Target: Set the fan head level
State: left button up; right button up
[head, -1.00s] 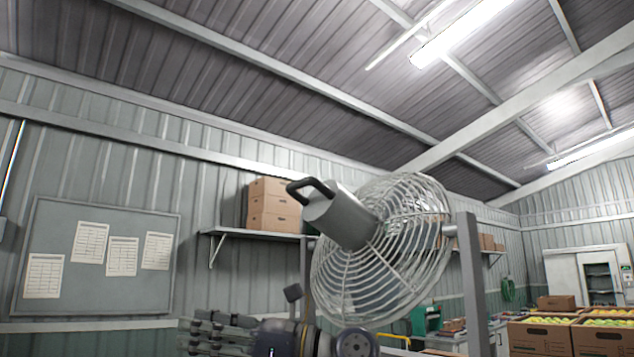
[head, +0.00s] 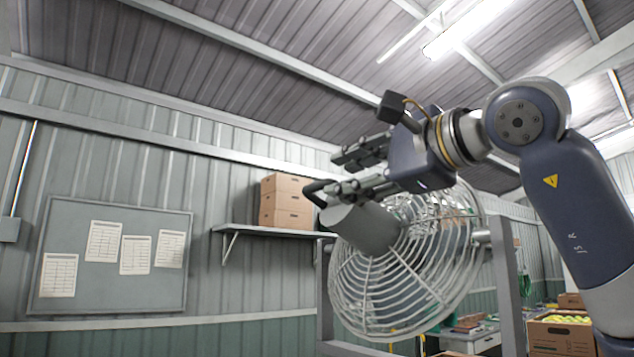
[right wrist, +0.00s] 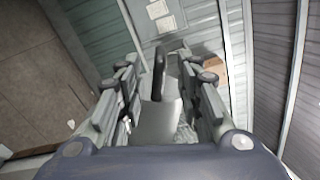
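The fan head (head: 405,285) is a round wire cage with a grey motor housing (head: 362,228) at its back. It hangs tilted in a grey upright frame (head: 508,290), with the housing pointing up and left. A dark handle (head: 313,191) sticks out of the housing's end. My right gripper (head: 338,172) is open at the handle, above the housing. In the right wrist view, the handle (right wrist: 159,72) stands between the two spread fingers, with the housing (right wrist: 158,122) below it. I see no clear contact. My left gripper is not in view.
A wall shelf (head: 270,231) with stacked cartons (head: 286,202) is behind the fan. A notice board (head: 112,255) hangs on the left wall. A carton of produce (head: 560,333) stands at the lower right. The space left of the fan is clear.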

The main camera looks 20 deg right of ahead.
aim_at(328, 183)
jog(key=p+x, duration=0.3)
jog(key=x, duration=0.5)
jog(key=shift+w+a, duration=0.1)
jog(key=shift+w, duration=0.05)
grip_shut()
